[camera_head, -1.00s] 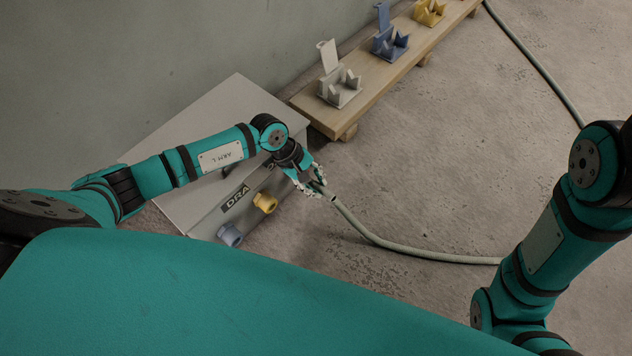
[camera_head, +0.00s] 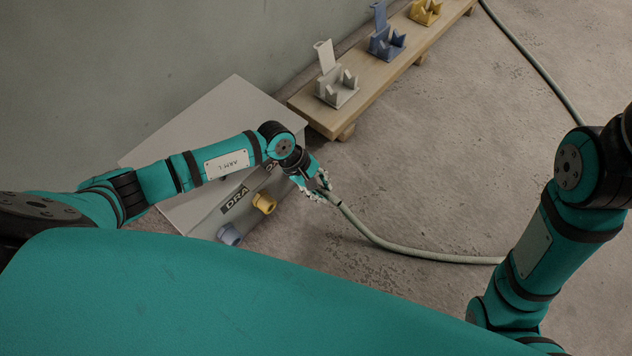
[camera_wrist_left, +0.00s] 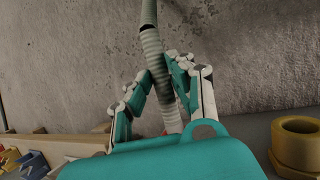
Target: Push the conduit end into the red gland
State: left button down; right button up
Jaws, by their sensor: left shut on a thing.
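The grey-green ribbed conduit (camera_head: 378,239) runs along the floor to my left gripper (camera_head: 320,190). In the left wrist view, my left gripper (camera_wrist_left: 160,88) is shut on the conduit (camera_wrist_left: 151,48), with a finger on each side of it near its end. The conduit's tip is hidden behind the gripper body. A small red patch (camera_wrist_left: 165,132) shows beside the conduit low in that view; it looks like part of the red gland, mostly hidden. I cannot tell whether the tip touches it. In the head view, my gripper and arm hide that spot. My right gripper is out of view.
A grey box (camera_head: 205,120) with a yellow gland (camera_head: 264,203) and a blue gland (camera_head: 229,235) stands by the wall. A wooden bench (camera_head: 375,88) carries white (camera_head: 337,85), blue (camera_head: 386,40) and yellow (camera_head: 426,10) holders. The floor right of the box is mostly clear.

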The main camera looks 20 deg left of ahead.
aim_at(335, 200)
pick_arm(q)
jog(key=shift+s+d+p, duration=0.15)
jog(key=shift+s+d, duration=0.1)
jog(key=shift+d, duration=0.4)
jog(key=shift+s+d+p, duration=0.2)
jog(key=shift+d, duration=0.4)
jog(key=shift+s+d+p, duration=0.15)
jog(key=shift+s+d, duration=0.1)
jog(key=shift+d, duration=0.4)
jog(key=shift+r, duration=0.1)
dwell(0.8)
